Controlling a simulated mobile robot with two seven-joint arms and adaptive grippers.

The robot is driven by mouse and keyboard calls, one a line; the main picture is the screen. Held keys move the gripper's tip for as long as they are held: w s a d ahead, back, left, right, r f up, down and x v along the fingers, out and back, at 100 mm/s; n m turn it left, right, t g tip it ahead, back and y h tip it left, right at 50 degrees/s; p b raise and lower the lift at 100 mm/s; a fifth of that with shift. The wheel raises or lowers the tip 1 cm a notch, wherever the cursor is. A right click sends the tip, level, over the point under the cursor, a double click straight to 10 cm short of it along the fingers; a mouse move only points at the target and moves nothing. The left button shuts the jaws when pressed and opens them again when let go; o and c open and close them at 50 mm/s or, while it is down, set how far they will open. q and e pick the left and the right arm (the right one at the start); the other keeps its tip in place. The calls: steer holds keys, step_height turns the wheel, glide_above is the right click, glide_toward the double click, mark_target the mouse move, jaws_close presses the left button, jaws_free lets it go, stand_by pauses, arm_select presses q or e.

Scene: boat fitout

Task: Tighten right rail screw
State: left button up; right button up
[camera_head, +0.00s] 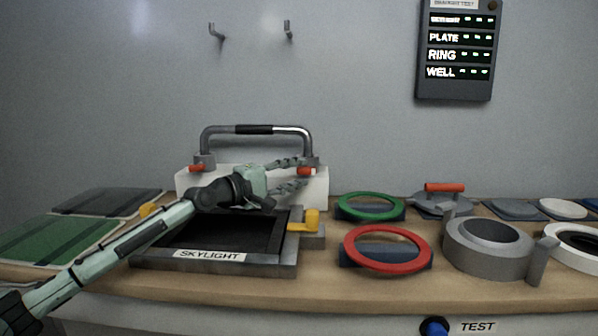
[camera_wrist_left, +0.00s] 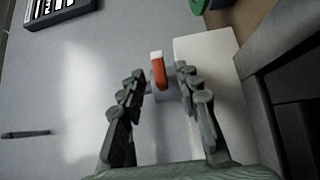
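The right rail screw (camera_head: 306,171) has a red-orange lever and sits at the right foot of the grab rail (camera_head: 256,130), which stands on a white block (camera_head: 319,190). My left gripper (camera_head: 298,173) reaches in from the left, and its fingers point at this screw. In the left wrist view, the screw lever (camera_wrist_left: 158,72), red with a pale tip, stands between the open fingers (camera_wrist_left: 160,80), with a visible gap on both sides. The rail's left screw (camera_head: 197,168) has a similar lever. My right gripper is not in view.
The skylight frame (camera_head: 215,257) with yellow latches lies under my left arm. A green ring (camera_head: 369,204), a red ring (camera_head: 387,263) and a grey well part (camera_head: 487,262) stand to the right. A status panel (camera_head: 457,50) and hooks (camera_head: 288,30) are on the wall.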

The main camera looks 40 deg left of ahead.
arm_select(q)
steer(key=shift+w+d, duration=0.15)
steer(key=shift+w, duration=0.3)
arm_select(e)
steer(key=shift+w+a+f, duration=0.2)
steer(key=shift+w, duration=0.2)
arm_select(q)
steer(key=shift+c, duration=0.4)
jaws_close()
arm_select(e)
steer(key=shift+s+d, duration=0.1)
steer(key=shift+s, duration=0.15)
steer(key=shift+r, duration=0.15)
